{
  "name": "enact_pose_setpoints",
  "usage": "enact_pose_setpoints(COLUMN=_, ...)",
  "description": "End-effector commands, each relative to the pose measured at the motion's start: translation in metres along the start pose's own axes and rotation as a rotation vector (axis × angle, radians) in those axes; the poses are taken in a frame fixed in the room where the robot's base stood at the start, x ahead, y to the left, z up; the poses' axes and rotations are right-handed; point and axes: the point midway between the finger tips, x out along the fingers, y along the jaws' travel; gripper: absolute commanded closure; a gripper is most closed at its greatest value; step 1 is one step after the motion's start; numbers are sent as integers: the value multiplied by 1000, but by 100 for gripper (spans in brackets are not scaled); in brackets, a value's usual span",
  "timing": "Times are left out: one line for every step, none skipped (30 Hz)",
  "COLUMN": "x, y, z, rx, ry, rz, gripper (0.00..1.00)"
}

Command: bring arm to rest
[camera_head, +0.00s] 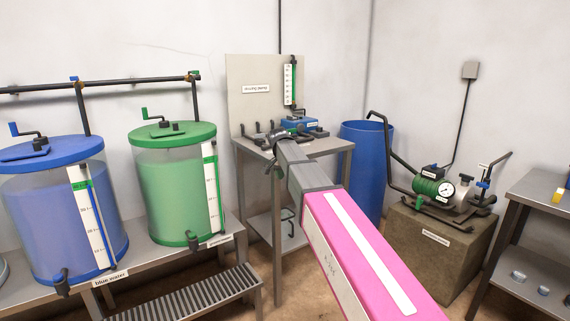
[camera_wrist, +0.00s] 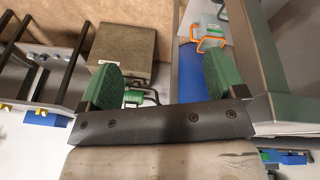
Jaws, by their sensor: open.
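My arm reaches from the lower right of the head view, with a pink link and a grey link in front of the mixing bench. My gripper (camera_head: 274,138) is at the arm's far end, in front of the bench top, small and partly hidden by my own wrist. In the wrist view my gripper (camera_wrist: 160,84) shows two green finger pads spread wide apart. Nothing is held between them. I cannot tell from the head view whether the gripper touches the bench.
The mixing bench (camera_head: 329,144) bears a blue device (camera_head: 298,123). A blue tank (camera_head: 40,215) and green tank (camera_head: 175,190) stand left on a low bench. A blue barrel (camera_head: 370,165) and a pump (camera_head: 436,188) on a block (camera_head: 420,240) stand right. Another table (camera_head: 520,200) is far right.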

Motion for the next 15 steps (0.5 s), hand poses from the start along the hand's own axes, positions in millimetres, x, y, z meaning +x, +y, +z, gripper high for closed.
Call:
enact_pose_setpoints(x=26, y=20, z=11, rx=-34, ry=-17, rz=-1, gripper=11)
enact_pose_setpoints(x=39, y=28, z=15, rx=-58, ry=-26, rz=-2, gripper=11)
enact_pose_setpoints(x=56, y=38, z=21, rx=-90, ry=-37, rz=-7, gripper=11)
enact_pose_setpoints(x=69, y=46, z=26, rx=-113, ry=-46, rz=-11, gripper=11)
enact_pose_setpoints(x=81, y=55, z=30, rx=-136, ry=-54, rz=-15, gripper=11)
enact_pose_setpoints(x=97, y=66, z=36, rx=-167, ry=-65, rz=-20, gripper=11)
enact_pose_setpoints(x=109, y=74, z=42, rx=-190, ry=-74, rz=-25, gripper=11)
enact_pose_setpoints(x=120, y=83, z=47, rx=-212, ry=-81, rz=-30, gripper=11)
enact_pose_setpoints(x=135, y=94, z=54, rx=-241, ry=-92, rz=-36, gripper=11)
enact_pose_setpoints(x=146, y=103, z=60, rx=-263, ry=-100, rz=-43, gripper=11)
enact_pose_setpoints(x=156, y=111, z=65, rx=-284, ry=-107, rz=-49, gripper=11)
enact_pose_setpoints(x=169, y=124, z=73, rx=-312, ry=-117, rz=-56, gripper=11)
enact_pose_setpoints(x=178, y=132, z=79, rx=-333, ry=-124, rz=-63, gripper=11)
enact_pose_setpoints(x=188, y=141, z=86, rx=-354, ry=-132, rz=-70, gripper=11)
enact_pose_setpoints(x=200, y=153, z=94, rx=-380, ry=-140, rz=-79, gripper=11)
